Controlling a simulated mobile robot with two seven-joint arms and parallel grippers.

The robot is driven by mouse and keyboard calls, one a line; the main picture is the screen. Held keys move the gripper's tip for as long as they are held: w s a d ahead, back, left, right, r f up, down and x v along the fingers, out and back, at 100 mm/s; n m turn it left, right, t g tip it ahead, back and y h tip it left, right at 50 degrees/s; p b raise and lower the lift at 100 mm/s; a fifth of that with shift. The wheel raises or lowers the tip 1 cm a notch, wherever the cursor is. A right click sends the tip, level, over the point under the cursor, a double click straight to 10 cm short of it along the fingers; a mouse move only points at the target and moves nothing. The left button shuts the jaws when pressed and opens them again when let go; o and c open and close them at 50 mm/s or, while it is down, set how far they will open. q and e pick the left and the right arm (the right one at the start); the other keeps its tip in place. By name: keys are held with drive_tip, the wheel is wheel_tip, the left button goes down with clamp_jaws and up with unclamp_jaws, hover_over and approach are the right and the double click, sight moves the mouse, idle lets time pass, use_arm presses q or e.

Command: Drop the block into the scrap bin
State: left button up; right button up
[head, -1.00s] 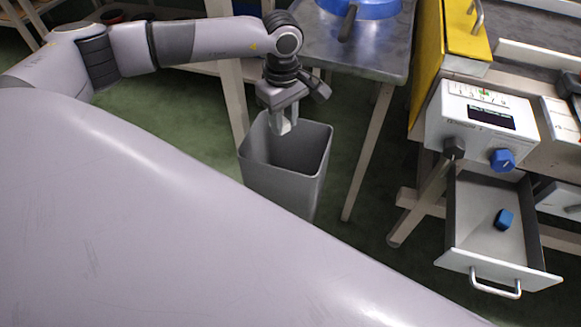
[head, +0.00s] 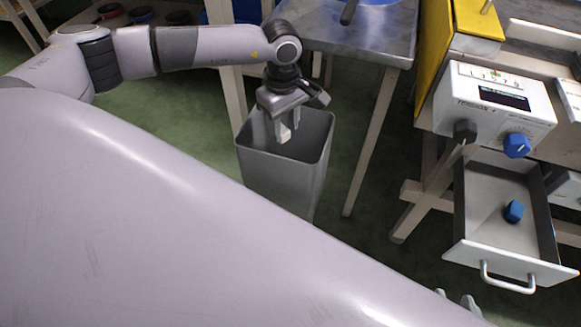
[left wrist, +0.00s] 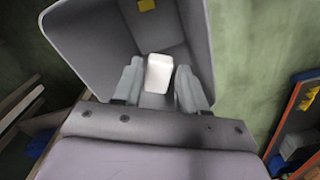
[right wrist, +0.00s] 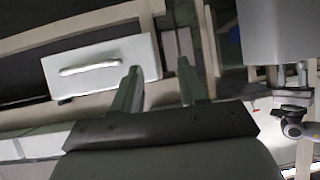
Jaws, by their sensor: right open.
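A white block (left wrist: 158,72) sits between the fingers of my left gripper (left wrist: 156,85), which looks shut on it. In the head view the block (head: 285,133) and the left gripper (head: 282,128) are at the mouth of the grey scrap bin (head: 290,175), pointing down into it. The left wrist view looks into the bin (left wrist: 85,45) past the block. My right gripper (right wrist: 160,85) is open and empty in the right wrist view. Its fingertips (head: 457,300) just show at the bottom of the head view.
A metal table (head: 350,40) stands behind the bin. To the right are a white control box (head: 495,105) and an open drawer (head: 490,215) holding a blue piece (head: 513,211). A small yellow thing (left wrist: 147,5) shows inside the bin.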

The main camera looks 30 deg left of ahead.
use_arm(q)
drive_tip(key=shift+o, duration=0.9)
use_arm(e)
drive_tip(key=shift+f, duration=0.1)
use_arm(q)
wheel_tip(320, 180, up, 6)
drive_tip(key=shift+p, duration=0.65)
drive_tip(key=shift+r, duration=0.6)
use_arm(e)
drive_tip(key=shift+s+d+f, duration=0.4)
drive_tip(key=shift+d+f, duration=0.1)
drive_tip(key=shift+d, duration=0.15)
